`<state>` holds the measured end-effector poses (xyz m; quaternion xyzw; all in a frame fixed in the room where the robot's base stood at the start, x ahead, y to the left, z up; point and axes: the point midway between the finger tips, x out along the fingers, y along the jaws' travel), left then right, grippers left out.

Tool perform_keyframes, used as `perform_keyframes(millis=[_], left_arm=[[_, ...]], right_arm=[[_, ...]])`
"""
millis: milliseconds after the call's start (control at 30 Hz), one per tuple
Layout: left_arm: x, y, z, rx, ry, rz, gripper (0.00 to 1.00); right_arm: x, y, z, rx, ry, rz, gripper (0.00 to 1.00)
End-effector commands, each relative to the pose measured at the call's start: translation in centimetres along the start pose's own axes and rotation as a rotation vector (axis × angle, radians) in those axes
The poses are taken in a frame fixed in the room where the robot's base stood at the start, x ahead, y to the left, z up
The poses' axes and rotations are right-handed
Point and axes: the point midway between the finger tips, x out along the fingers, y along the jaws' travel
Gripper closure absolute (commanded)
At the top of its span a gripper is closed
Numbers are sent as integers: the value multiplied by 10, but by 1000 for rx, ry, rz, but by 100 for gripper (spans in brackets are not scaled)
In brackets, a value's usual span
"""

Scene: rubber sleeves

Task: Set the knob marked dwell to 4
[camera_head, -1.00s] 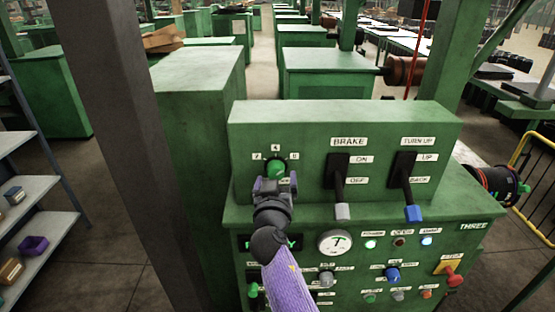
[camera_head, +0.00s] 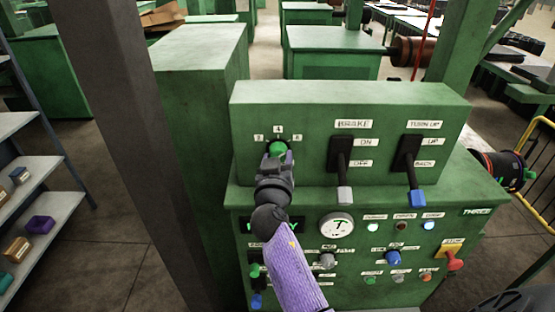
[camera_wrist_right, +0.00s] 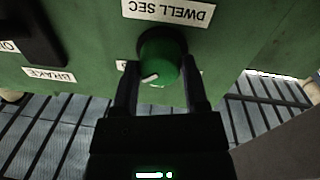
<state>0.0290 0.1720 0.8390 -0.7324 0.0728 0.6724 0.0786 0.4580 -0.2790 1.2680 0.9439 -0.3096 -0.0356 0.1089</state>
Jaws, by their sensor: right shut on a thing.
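The dwell knob (camera_head: 278,149) is a round green knob on the upper left of the green panel. Small white number plates sit around it, with the 4 plate (camera_head: 278,129) directly above. My right gripper (camera_head: 274,158) is shut on the knob from in front. In the right wrist view, which is upside down to the panel, the knob (camera_wrist_right: 163,57) sits between the two dark fingers. Its white pointer mark faces down and slightly left there. The DWELL SEC plate (camera_wrist_right: 166,10) shows beyond it. The fingers hide some number plates. My left gripper is not in view.
Right of the knob are the BRAKE lever (camera_head: 342,172) with a grey tip and the TURN UP lever (camera_head: 411,175) with a blue tip, both down. A gauge (camera_head: 336,225), lamps and small knobs fill the lower panel. A grey post (camera_head: 138,120) stands at the left.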

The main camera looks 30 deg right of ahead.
Motion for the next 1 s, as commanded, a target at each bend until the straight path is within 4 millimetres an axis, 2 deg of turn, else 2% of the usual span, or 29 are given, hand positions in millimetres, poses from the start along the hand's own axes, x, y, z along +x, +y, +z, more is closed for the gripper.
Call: perform_keyframes(millis=[267,1000], left_arm=[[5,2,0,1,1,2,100],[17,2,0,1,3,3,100]], right_arm=[[0,0,1,-91,8,2,100],[0,1,1,-690,58,13,100]])
